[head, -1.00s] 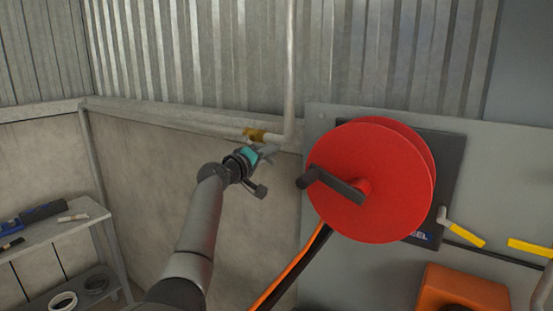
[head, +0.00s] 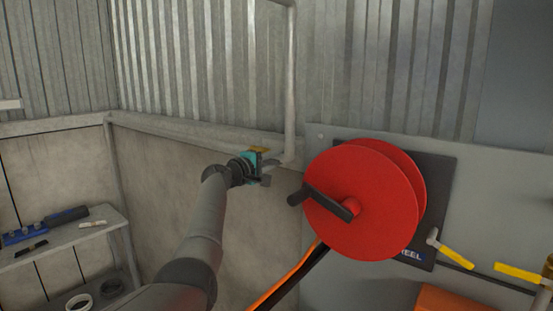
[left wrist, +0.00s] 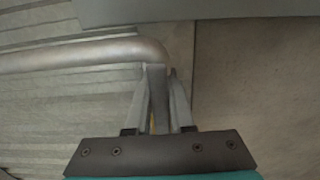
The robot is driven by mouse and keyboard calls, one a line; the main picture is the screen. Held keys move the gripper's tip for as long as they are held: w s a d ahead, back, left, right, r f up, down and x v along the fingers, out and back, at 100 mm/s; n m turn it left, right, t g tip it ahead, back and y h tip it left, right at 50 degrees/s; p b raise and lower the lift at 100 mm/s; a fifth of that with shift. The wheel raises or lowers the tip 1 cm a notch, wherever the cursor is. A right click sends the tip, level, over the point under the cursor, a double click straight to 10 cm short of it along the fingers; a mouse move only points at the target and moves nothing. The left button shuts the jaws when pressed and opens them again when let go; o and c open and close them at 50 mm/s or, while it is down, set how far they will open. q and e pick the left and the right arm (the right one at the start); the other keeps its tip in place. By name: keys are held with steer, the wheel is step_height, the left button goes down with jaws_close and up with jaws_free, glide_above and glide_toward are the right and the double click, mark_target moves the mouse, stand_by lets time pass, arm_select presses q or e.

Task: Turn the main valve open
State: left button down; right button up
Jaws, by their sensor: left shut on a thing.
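The main valve (head: 259,149) is a small brass-yellow fitting on the pale pipe along the back wall, near where the pipe bends upward. My left gripper (head: 268,166) is right at it and covers much of it in the head view. In the left wrist view, my left gripper (left wrist: 157,88) has its two fingers close together on a narrow grey piece, which looks like the valve's lever (left wrist: 155,80). A bit of yellow shows low between the fingers. The lever's exact angle is hard to tell. My right gripper is not in view.
A large red hose reel (head: 375,215) with a black crank (head: 325,203) stands just right of my left gripper. Two yellow-handled levers (head: 457,256) are further right. A shelf (head: 75,237) with tools is at the left. The pipe (head: 291,80) rises beside the valve.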

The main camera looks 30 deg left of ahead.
arm_select(q)
steer(key=shift+r, duration=0.2)
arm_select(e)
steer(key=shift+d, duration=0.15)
arm_select(q)
steer(key=c, duration=0.8)
jaws_free()
steer(key=shift+f, duration=0.1)
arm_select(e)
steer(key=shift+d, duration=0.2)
arm_select(q)
steer(key=shift+s+a+f, duration=0.1)
steer(key=shift+s+a, duration=0.05)
steer(key=shift+s, duration=0.55)
steer(key=s, duration=0.4)
steer(key=s+b, duration=0.1)
steer(key=s, duration=0.4)
steer(key=s+a+b, duration=0.1)
steer(key=s, duration=0.3)
steer(key=shift+s, duration=0.4)
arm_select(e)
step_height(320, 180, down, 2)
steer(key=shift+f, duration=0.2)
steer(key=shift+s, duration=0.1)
